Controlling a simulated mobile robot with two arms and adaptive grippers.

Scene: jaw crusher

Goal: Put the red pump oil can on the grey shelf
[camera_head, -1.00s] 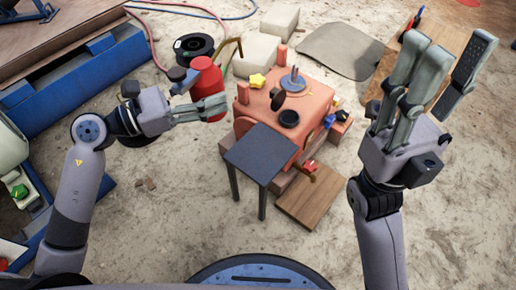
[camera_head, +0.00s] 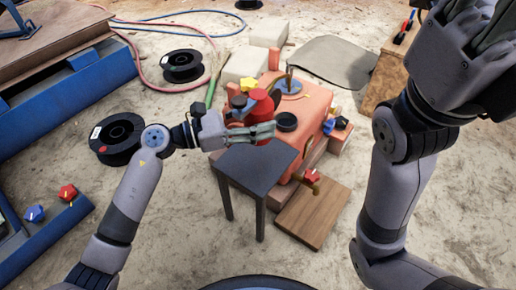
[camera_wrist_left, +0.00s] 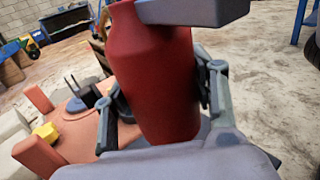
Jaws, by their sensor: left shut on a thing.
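The red pump oil can (camera_head: 262,104) is held in my left gripper (camera_head: 252,133), whose fingers close around its body. In the left wrist view the can (camera_wrist_left: 155,75) stands roughly upright between the two fingers. The grey shelf (camera_head: 255,170) is a small dark flat top on legs, and its top looks empty. In the head view the gripper and can appear at its far edge, in front of the orange machine. The can's base is hidden, so I cannot tell its height above the shelf. My right gripper (camera_head: 478,28) is cut off at the upper right.
The orange jaw crusher (camera_head: 310,105) stands directly behind the shelf, with a yellow knob (camera_wrist_left: 45,131) and posts on top. A wooden board (camera_head: 312,213) lies right of the shelf. Black spools (camera_head: 117,138) lie on the floor at left. The floor in front is clear.

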